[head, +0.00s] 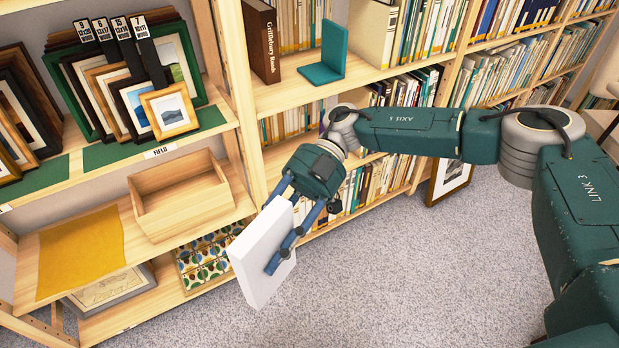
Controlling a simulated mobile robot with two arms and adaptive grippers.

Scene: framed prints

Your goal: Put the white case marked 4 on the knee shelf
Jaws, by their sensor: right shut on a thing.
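A white case (258,256) hangs in the air in front of the left bookcase, tilted, with its broad face and one edge showing. No number can be read on it from here. My right gripper (281,238) is shut on the case, with its blue fingers across its right side. The lower wooden shelf (142,262) at left, likely the knee shelf, is behind and left of the case. My left gripper is not in view.
The lower shelf bears a yellow cloth (82,250) and an open wooden tray (178,200). Framed prints (168,110) stand on the shelf above, labelled FIELD. Below are a patterned box (205,262) and a framed drawing (112,290).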

